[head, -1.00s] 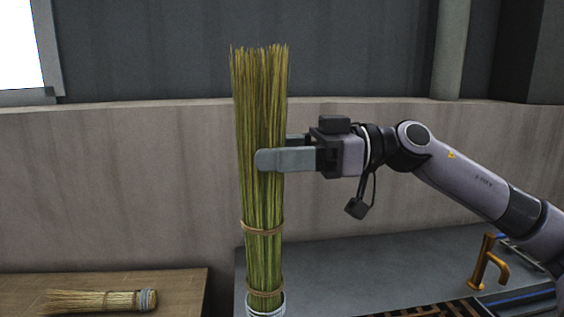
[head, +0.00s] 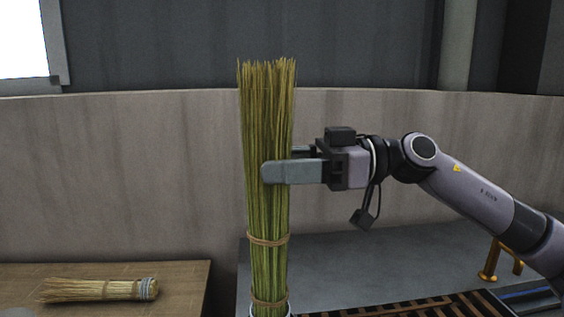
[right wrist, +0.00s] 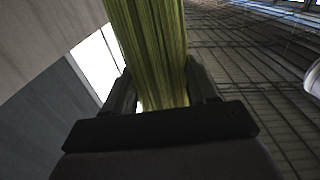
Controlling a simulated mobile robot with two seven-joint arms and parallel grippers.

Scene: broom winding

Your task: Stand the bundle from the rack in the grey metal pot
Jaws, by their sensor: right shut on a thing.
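The bundle (head: 267,215) is a tall sheaf of green-yellow straw, upright in the head view, with brown ties and a whitish band at its lower end. My right gripper (head: 275,171) is shut on its upper half, coming from the right. The bundle (right wrist: 150,45) also shows between the fingers of my right gripper (right wrist: 160,95) in the right wrist view. The bundle's bottom is cut off by the frame's lower edge. The grey metal pot is not clearly in view. My left gripper is not in view.
A finished-looking straw broom (head: 100,289) with a pale band lies on a wooden table (head: 190,280) at lower left. A grey counter (head: 370,255) with a slatted rack (head: 400,308) and a brass tap (head: 490,265) is at right. A wall stands behind.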

